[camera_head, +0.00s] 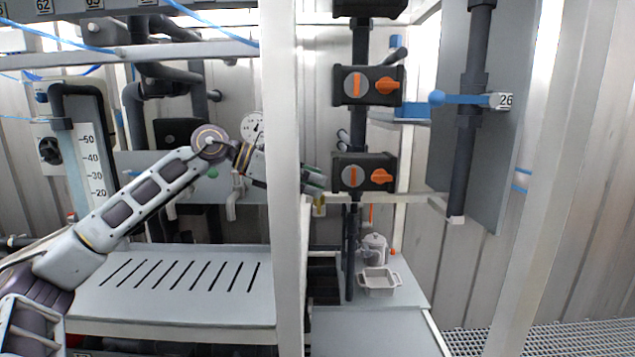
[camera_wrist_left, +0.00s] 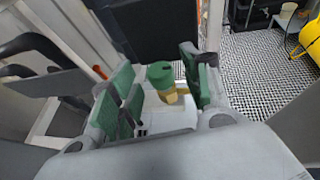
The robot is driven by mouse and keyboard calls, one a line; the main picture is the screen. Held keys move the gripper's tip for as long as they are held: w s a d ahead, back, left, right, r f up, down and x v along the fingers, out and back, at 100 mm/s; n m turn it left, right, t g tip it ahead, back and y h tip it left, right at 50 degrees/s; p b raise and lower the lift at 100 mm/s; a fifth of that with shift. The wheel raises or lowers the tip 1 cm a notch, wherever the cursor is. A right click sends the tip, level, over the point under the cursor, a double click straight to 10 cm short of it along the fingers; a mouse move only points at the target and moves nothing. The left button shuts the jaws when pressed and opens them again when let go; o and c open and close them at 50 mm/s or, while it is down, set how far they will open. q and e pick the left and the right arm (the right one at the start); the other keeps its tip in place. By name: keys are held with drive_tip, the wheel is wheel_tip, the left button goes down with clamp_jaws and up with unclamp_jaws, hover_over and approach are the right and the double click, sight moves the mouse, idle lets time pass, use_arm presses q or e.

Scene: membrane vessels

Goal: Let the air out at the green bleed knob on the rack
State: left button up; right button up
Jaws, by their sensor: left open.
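The green bleed knob (camera_wrist_left: 160,73) sits on a brass-coloured stem in the left wrist view, between the two green-padded fingers of my left gripper (camera_wrist_left: 160,92). The fingers are open, with visible gaps to the knob. In the head view my left arm reaches from the left behind a white upright, and the left gripper (camera_head: 316,182) is just right of that upright. A brass-coloured piece (camera_head: 319,204) shows just under the fingers; the knob's top is hard to separate from the green pads there. My right gripper is not in view.
The white upright (camera_head: 283,150) crosses in front of my left arm. Black boxes with orange handles (camera_head: 365,172) are close right of the gripper. A pressure gauge (camera_head: 252,127) is behind the arm. A white tray (camera_head: 378,281) and jug stand on the shelf below.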

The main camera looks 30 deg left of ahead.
use_arm(q)
drive_tip(key=c, duration=1)
drive_tip(key=n+t+y+b, duration=0.2)
drive_tip(key=n+b, duration=0.1)
drive_tip(key=shift+s+d+y, duration=0.2)
drive_tip(key=shift+y, duration=0.1)
drive_tip(key=shift+c, duration=0.2)
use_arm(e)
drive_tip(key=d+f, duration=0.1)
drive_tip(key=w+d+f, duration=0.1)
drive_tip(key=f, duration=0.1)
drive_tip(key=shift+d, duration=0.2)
use_arm(q)
drive_tip(key=shift+d+n+t+y, duration=0.1)
drive_tip(key=shift+n+t+y, duration=0.4)
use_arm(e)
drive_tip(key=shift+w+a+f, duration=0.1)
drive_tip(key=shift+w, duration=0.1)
use_arm(q)
drive_tip(key=o, duration=1)
drive_tip(key=shift+o, duration=0.2)
drive_tip(key=shift+s, duration=0.1)
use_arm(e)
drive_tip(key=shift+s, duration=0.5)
